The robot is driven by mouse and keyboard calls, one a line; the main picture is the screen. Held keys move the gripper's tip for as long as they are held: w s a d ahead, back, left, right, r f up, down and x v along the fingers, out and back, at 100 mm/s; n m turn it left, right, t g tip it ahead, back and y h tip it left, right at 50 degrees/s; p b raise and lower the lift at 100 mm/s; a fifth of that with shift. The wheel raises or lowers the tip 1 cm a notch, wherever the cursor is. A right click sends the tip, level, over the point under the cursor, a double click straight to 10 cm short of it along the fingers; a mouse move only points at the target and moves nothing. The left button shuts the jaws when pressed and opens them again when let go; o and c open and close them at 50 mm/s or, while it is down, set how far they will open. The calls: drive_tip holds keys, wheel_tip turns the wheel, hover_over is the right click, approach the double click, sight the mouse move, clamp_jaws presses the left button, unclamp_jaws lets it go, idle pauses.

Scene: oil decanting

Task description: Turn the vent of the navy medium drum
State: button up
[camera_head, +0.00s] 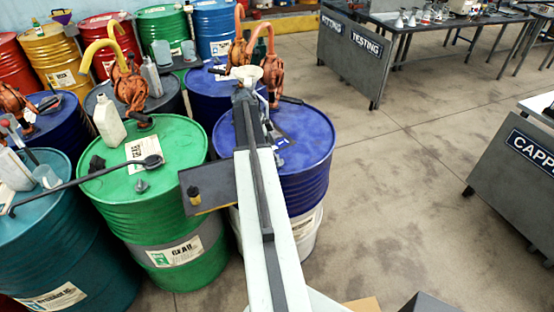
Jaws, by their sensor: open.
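The navy drum (318,160) stands upright in the middle, with a white lower band. An orange hand pump (271,68) rises from the back of its top. My arm reaches across this drum from the front and covers the left part of its top. My gripper (276,138) is at the far end of the arm, low over the drum top; it is small and partly hidden, and appears open with nothing visible in it. I cannot make out the vent; the arm, gripper and pump base may hide it. A second navy drum (204,100) stands just behind.
A green drum (182,150) stands close at left, bearing a pale jug (109,120) and a dark-handled tool. A teal drum (40,215) is beyond it. More drums with pumps crowd behind. The floor (400,190) at right is open, before benches.

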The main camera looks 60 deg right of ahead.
sight(278, 155)
drive_tip(key=b+x, duration=0.3)
drive_tip(key=x, duration=0.2)
drive_tip(key=shift+s+f+b, duration=0.1)
drive_tip(key=shift+f+b, duration=0.1)
drive_tip(key=shift+b, duration=0.2)
drive_tip(key=shift+r, duration=0.15)
drive_tip(key=shift+s+d, duration=0.1)
drive_tip(key=shift+d, duration=0.05)
drive_tip(key=c, duration=1.4)
drive_tip(key=shift+o, duration=0.2)
